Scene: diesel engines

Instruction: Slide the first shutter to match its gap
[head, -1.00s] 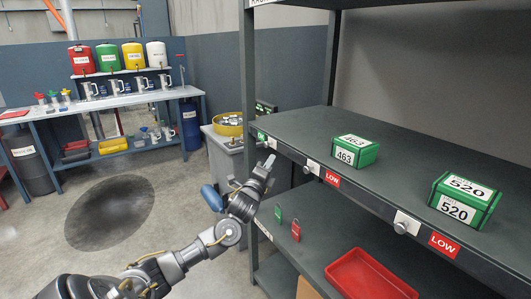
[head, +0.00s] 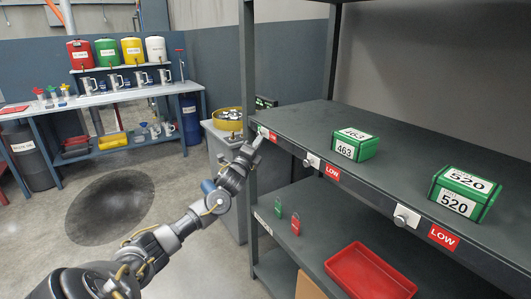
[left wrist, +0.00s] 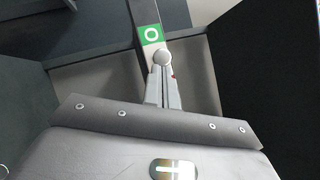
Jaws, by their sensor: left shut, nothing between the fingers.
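The first shutter (head: 263,131) is a small pale plate at the left end of the shelf's front edge, with a bit of red label at its right. In the left wrist view its round knob (left wrist: 162,58) shows below a green label with a white ring. My left gripper (head: 257,140) is shut and empty. Its fingertips (left wrist: 163,72) are at the knob; I cannot tell whether they touch. The second shutter (head: 312,161) and third shutter (head: 405,217) each have a knob and a red LOW label to the right. My right gripper is out of view.
Green boxes marked 463 (head: 354,144) and 520 (head: 464,195) sit on the shelf top. A red tray (head: 368,272) and small green and red tags are on the lower shelf. A grey cabinet with a yellow tub (head: 229,119) stands behind my gripper.

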